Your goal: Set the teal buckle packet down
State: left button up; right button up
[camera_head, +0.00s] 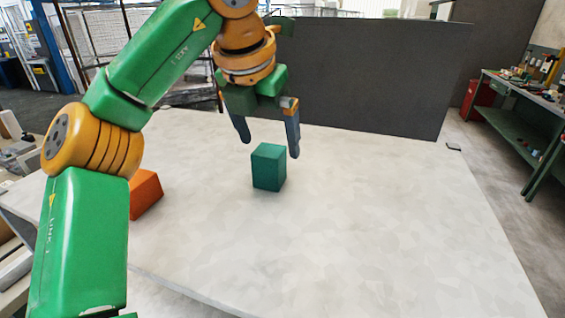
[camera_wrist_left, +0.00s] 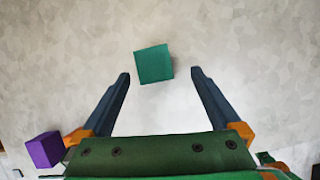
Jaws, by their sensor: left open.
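The teal buckle packet (camera_head: 268,167) is a teal block standing on the pale table, near the middle in the head view. It also shows in the left wrist view (camera_wrist_left: 153,64), just beyond and between the fingertips. My left gripper (camera_head: 270,148) is open above and behind the packet, with its two fingers pointing down and apart. In the left wrist view the open fingers (camera_wrist_left: 160,73) hold nothing, and I see no contact with the packet. My right gripper is in neither view.
An orange block (camera_head: 145,194) sits at the table's left, partly hidden by my left arm. A purple block (camera_wrist_left: 44,150) shows at the lower left of the wrist view. A dark panel (camera_head: 370,75) stands along the back. The pale table (camera_head: 400,230) is clear at the right and front.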

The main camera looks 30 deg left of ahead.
aim_at(267, 153)
pick_arm(q)
jog(key=shift+a+f+n, duration=0.1)
jog(key=shift+n, duration=0.6)
jog(key=x, duration=0.4)
jog(key=b+x, duration=0.1)
jog(key=x, duration=0.1)
jog(key=shift+a+f, duration=0.3)
jog(key=shift+w+f, duration=0.15)
jog(key=shift+f, duration=0.05)
jog(key=shift+s, duration=0.2)
jog(key=c, duration=0.7)
jog(key=shift+r, duration=0.1)
grip_shut()
